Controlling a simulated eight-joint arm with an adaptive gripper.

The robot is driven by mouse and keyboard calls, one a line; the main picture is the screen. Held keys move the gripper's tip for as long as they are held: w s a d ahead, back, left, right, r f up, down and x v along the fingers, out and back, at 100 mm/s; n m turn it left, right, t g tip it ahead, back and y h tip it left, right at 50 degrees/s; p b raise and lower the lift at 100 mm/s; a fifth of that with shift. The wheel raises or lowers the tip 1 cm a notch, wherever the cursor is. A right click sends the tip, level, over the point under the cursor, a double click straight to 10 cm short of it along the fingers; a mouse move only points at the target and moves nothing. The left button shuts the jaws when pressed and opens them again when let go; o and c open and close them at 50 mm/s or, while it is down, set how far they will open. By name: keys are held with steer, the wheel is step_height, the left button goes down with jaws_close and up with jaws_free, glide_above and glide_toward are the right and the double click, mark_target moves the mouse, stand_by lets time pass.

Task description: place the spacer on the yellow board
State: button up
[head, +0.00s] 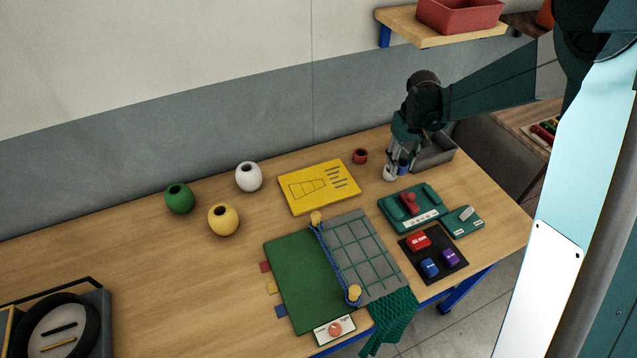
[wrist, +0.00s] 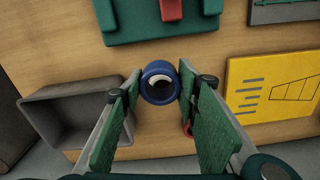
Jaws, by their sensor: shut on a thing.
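A blue ring-shaped spacer (wrist: 160,82) sits between the two green finger pads of my gripper (wrist: 160,100) in the wrist view. My gripper is shut on it. In the head view, my gripper (head: 397,166) is low at the back right of the table, and a bit of the blue spacer (head: 404,167) shows by the fingers. I cannot tell whether it touches the table. The yellow board (head: 319,187) lies flat to the left of my gripper, with line drawings on it. It also shows at the right of the wrist view (wrist: 238,88).
A small red ring (head: 360,156) stands between the board and my gripper. A grey open tray (head: 437,156) is just right of the gripper. A green device (head: 409,208) lies in front. Green, white and yellow round pots (head: 223,220) stand left of the board.

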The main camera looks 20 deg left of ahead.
steer(key=s+a+r+n+p, duration=0.1)
steer(key=s+a+n, duration=0.15)
steer(key=a, duration=0.45)
steer(key=s+a+r+n, duration=0.2)
steer(key=s+a, duration=0.1)
steer(key=a, duration=0.4)
steer(key=r+n+p, duration=0.2)
steer(key=n, duration=0.2)
glide_above(319, 184)
steer(key=shift+f+m, duration=0.2)
steer(key=shift+m, duration=0.05)
steer(key=shift+f, duration=3.15)
steer(key=shift+f, duration=0.1)
steer(key=shift+f+b, duration=0.3)
steer(key=shift+f, duration=1.45)
steer(key=shift+f, duration=0.1)
